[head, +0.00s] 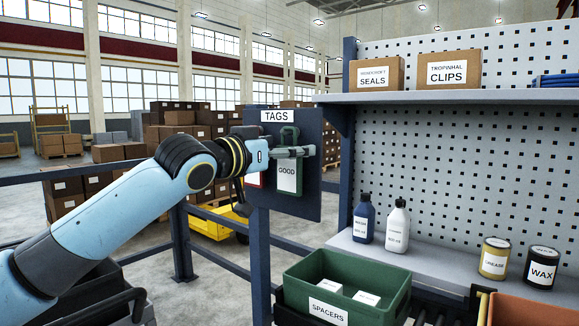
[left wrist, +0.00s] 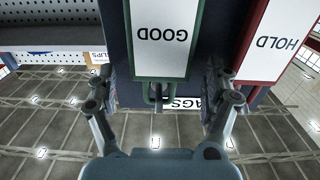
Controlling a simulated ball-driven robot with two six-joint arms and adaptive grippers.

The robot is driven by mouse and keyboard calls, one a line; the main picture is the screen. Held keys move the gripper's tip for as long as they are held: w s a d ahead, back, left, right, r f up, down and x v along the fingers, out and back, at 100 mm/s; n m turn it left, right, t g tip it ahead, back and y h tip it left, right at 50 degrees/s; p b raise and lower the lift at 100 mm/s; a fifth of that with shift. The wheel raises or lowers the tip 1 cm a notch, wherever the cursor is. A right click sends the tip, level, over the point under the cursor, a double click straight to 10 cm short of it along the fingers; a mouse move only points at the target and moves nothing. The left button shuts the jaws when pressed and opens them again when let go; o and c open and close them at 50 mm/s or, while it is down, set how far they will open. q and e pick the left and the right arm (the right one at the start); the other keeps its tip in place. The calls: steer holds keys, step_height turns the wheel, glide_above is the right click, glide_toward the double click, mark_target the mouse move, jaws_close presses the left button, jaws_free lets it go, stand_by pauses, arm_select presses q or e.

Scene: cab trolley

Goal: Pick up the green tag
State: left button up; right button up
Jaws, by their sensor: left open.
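The green tag (head: 288,180) hangs on the dark board marked TAGS (head: 306,195); its white label reads GOOD. Its green handle loop sticks up above the label. My left gripper (head: 295,152) is at the top of the tag, in front of the board, and covers part of it. In the left wrist view the tag (left wrist: 162,42) appears upside down, and the open fingers (left wrist: 157,88) stand on either side of its top end, with gaps visible. I cannot tell whether a finger touches it. My right gripper is in neither view.
A red tag marked HOLD (left wrist: 270,40) hangs close beside the green one, mostly hidden in the head view. A shelf with bottles (head: 364,218) and tins is at the right. A green SPACERS bin (head: 300,275) stands below the board.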

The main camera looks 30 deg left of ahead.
arm_select(q)
steer(key=shift+w, duration=0.1)
steer(key=c, duration=1.3)
steer(key=shift+o, duration=0.2)
steer(key=shift+r, duration=0.1)
